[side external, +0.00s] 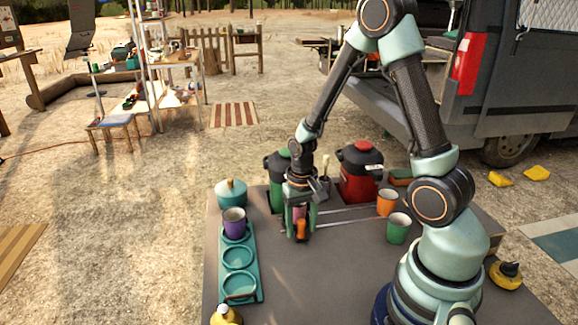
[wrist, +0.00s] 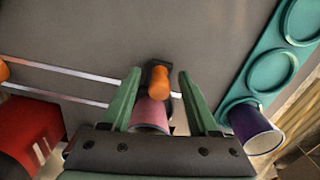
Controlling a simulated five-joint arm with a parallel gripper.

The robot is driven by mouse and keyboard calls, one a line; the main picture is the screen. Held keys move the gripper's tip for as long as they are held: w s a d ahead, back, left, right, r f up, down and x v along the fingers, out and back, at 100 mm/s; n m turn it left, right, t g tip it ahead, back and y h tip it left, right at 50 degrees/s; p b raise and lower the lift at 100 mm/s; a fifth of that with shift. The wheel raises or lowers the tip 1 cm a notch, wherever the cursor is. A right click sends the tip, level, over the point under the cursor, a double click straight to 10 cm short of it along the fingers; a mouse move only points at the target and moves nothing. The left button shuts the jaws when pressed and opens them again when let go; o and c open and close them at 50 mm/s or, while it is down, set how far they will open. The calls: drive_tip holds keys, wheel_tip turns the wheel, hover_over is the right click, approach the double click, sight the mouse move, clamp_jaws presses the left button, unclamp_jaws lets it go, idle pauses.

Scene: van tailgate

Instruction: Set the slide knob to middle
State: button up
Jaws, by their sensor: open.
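The slide knob is an orange grip (side external: 301,229) on a dark block, near the left end of two pale rails (side external: 350,219) in the side view. In the wrist view the orange knob (wrist: 162,82) shows between the green fingers, with the rails (wrist: 60,68) running off to the left. My gripper (side external: 300,238) is open, pointing down over the knob, one finger on either side. The wrist view shows a gap between each finger (wrist: 160,74) and the knob. Whether either finger touches it is unclear in the side view.
A pink cup (wrist: 150,115) stands close behind the knob, partly hidden by my gripper. A purple cup (side external: 235,223) sits in a teal tray (side external: 240,284) at left. Orange (side external: 387,202) and green (side external: 398,229) cups stand right, and a red canister (side external: 360,172) behind the rails.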

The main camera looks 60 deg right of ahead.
drive_tip(key=shift+f, duration=0.2)
clamp_jaws()
idle(1.4)
